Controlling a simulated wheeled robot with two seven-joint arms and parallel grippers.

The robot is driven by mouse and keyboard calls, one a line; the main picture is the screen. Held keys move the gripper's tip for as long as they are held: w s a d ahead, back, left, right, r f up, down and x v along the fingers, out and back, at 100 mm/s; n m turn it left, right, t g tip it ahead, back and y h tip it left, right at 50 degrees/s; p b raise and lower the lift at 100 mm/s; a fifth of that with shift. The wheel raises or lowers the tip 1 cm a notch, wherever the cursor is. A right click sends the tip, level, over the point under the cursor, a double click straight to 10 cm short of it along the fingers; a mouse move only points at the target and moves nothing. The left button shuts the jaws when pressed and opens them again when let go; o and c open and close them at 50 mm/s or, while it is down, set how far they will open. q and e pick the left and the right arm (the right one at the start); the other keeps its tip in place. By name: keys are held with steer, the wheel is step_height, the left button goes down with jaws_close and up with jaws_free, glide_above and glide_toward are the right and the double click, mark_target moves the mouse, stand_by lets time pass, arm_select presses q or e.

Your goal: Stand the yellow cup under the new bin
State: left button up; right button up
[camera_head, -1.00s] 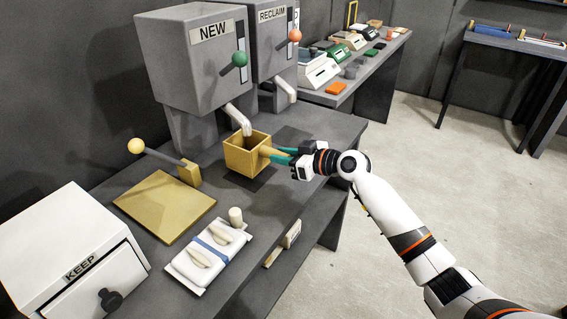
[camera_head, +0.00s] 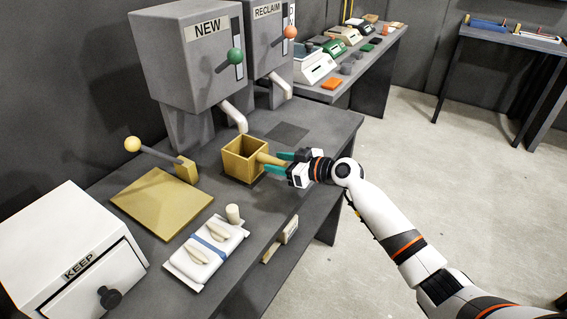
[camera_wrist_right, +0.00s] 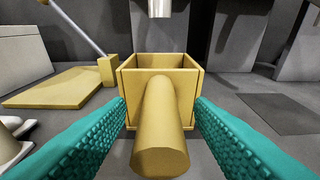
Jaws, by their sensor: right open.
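The yellow cup (camera_head: 240,160) is a square, open-topped box with a round handle. It stands upright on the dark table near the spout of the bin labelled NEW (camera_head: 203,62). In the right wrist view the cup (camera_wrist_right: 160,68) is straight ahead, with its handle pointing at me and the new bin's spout (camera_wrist_right: 159,8) above and behind it. My right gripper (camera_head: 284,163) is open, its teal fingers on either side of the handle with gaps between. In the right wrist view the fingers (camera_wrist_right: 160,125) flank the handle without closing on it. My left gripper is not in view.
The RECLAIM bin (camera_head: 270,40) stands right of the new bin, with a dark square (camera_head: 287,133) on the table before it. A yellow board with a ball-ended lever (camera_head: 163,202), a white tray (camera_head: 205,252) and a KEEP box (camera_head: 75,250) are at left.

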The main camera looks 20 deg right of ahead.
steer(key=shift+s+d, duration=0.15)
steer(key=shift+d, duration=0.05)
steer(key=b+v, duration=0.2)
steer(key=v, duration=0.9)
steer(key=s+d+f+m+g+h, duration=0.1)
steer(key=d+f+m+h, duration=0.2)
steer(key=f, duration=0.8)
steer(key=s+d+f+m+h, duration=0.1)
steer(key=d+f+m+h, duration=0.1)
steer(key=f, duration=0.9)
steer(key=s+d+f+m+g+h, duration=0.1)
steer(key=s+f, duration=0.3)
steer(key=f, duration=0.4)
steer(key=s+f+m+g+h, duration=0.1)
steer(key=s+f+g+h, duration=0.1)
steer(key=s+f, duration=0.35)
steer(key=s+a+f+g+h, duration=0.1)
steer(key=s+a+f+g, duration=0.1)
steer(key=s+f, duration=0.7)
steer(key=s+a+f+g, duration=0.2)
steer(key=s+f, duration=0.6)
steer(key=f, duration=0.1)
steer(key=s+a+f+n+g, duration=0.1)
steer(key=s+a+f, duration=0.2)
steer(key=s, duration=0.7)
steer(key=s+a+f+g, duration=0.2)
steer(key=s+a+f, duration=0.2)
steer(key=s, duration=0.7)
steer(key=shift+a+f+n, duration=0.2)
steer(key=shift+n, duration=0.2)
